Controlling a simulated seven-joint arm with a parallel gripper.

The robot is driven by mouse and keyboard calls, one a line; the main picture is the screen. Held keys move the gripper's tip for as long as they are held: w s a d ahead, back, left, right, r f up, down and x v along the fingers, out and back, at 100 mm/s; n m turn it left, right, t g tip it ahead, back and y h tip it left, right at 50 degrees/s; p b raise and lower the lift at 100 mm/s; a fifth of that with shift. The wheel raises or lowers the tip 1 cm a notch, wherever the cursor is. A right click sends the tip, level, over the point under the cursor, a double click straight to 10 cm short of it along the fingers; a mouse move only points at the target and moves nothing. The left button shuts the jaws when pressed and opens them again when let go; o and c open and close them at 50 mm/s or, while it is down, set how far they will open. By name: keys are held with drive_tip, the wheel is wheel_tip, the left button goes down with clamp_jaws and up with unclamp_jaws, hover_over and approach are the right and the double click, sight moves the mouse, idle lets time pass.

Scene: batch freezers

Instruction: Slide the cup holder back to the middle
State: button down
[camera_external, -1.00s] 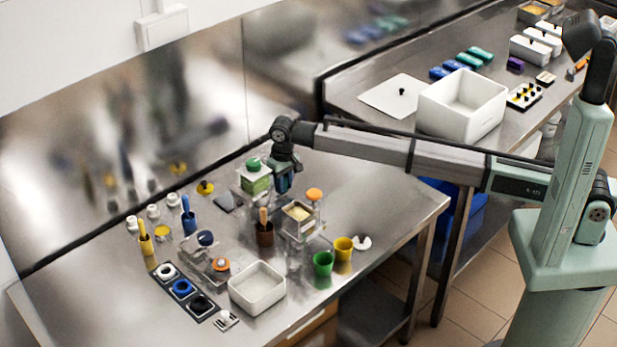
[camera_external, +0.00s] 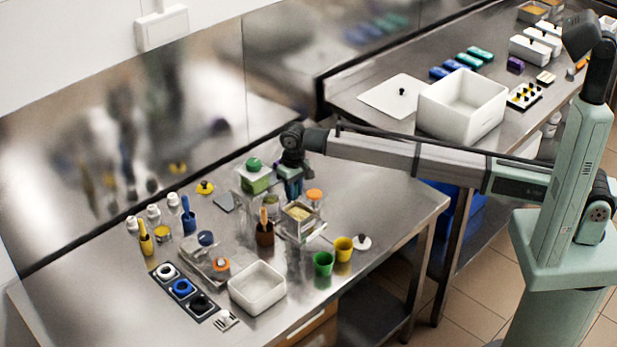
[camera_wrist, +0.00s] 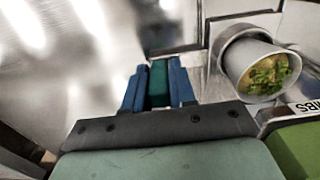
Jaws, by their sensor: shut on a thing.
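My gripper (camera_external: 292,182) is low over the left workbench, beside a green-topped box (camera_external: 257,180). In the wrist view its blue fingers (camera_wrist: 159,84) are shut on a teal handle-like piece (camera_wrist: 159,82), in front of a metal strip. I take this piece to be the grip of the cup holder. A pale cup with yellow-green contents (camera_wrist: 258,72) stands in a metal frame (camera_wrist: 228,35) to the right of the fingers. Most of the cup holder is hidden in the external view, behind my gripper and the containers there.
A container with pale yellow contents (camera_external: 298,211) and an orange-lidded jar (camera_external: 314,197) stand close to my gripper. Green (camera_external: 323,263) and yellow (camera_external: 343,248) cups are nearer the front edge. A white tray (camera_external: 257,287) lies in front. Bare bench is open to the right.

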drive_tip(key=s+d, duration=0.5)
drive_tip(key=shift+w+a, duration=0.1)
drive_tip(key=c, duration=1)
unclamp_jaws()
wheel_tip(320, 180, up, 14)
drive_tip(key=shift+w+f, duration=0.1)
